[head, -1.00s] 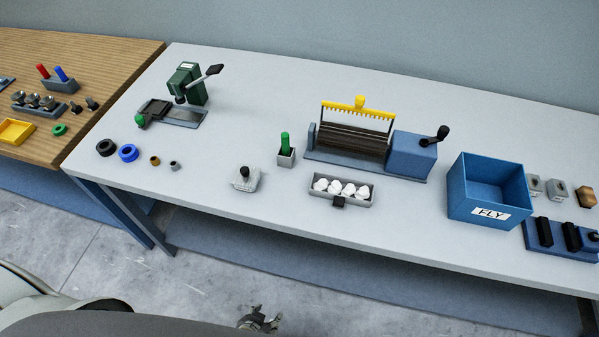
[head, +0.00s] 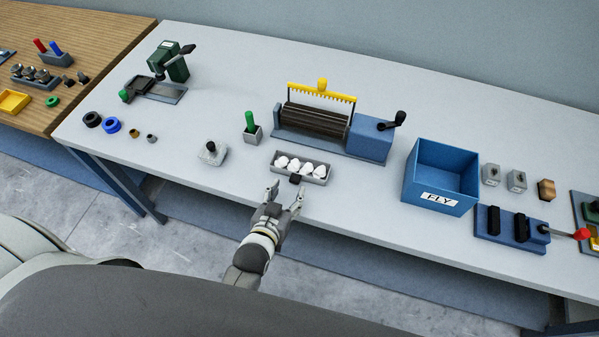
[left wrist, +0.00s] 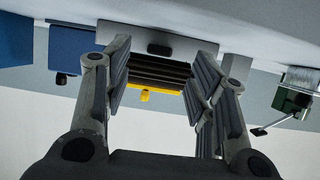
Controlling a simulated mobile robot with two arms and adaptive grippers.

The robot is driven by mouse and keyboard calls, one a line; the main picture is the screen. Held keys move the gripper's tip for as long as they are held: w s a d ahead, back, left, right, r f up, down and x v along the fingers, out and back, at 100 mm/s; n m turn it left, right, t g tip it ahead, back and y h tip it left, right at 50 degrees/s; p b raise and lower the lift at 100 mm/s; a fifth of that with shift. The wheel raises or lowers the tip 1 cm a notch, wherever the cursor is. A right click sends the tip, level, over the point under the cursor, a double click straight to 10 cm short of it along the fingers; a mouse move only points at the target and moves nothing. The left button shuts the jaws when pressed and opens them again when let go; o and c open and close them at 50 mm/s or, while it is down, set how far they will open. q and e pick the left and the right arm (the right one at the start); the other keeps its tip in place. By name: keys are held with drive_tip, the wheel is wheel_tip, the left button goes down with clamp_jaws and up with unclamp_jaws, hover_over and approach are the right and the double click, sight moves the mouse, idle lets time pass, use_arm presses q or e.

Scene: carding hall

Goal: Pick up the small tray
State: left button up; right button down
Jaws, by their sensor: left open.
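The small tray (head: 323,180) is a grey oblong tray holding several white tufts, with a dark handle (head: 296,178) on its near side. It lies on the white table near the front edge. My left gripper (head: 286,193) is open and empty, just in front of the tray, with its fingers pointing at the handle side. In the left wrist view the tray (left wrist: 128,36) shows beyond and between the open fingers (left wrist: 161,60), its dark handle roughly centred between them. I cannot tell whether the fingers touch anything. My right gripper is not in view.
A carding machine (head: 368,143) with a yellow comb stands behind the tray. A green-handled tool in a grey holder (head: 253,135) and a grey knobbed block (head: 211,154) are to the left. The blue FLY bin (head: 441,172) is to the right. Bare table lies between tray and bin.

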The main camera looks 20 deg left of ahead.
sight(294, 180)
use_arm(q)
drive_tip(key=shift+w+d+f, duration=0.1)
drive_tip(key=shift+w+f, duration=0.1)
drive_tip(key=shift+w, duration=0.25)
drive_tip(key=b+x, duration=0.3)
drive_tip(key=x, duration=0.1)
drive_tip(key=shift+r+b, duration=0.1)
drive_tip(key=shift+b, duration=0.2)
drive_tip(key=shift+w, duration=0.5)
drive_tip(key=shift+s, duration=0.1)
drive_tip(key=shift+c, duration=1.3)
drive_tip(key=c, duration=0.7)
clamp_jaws()
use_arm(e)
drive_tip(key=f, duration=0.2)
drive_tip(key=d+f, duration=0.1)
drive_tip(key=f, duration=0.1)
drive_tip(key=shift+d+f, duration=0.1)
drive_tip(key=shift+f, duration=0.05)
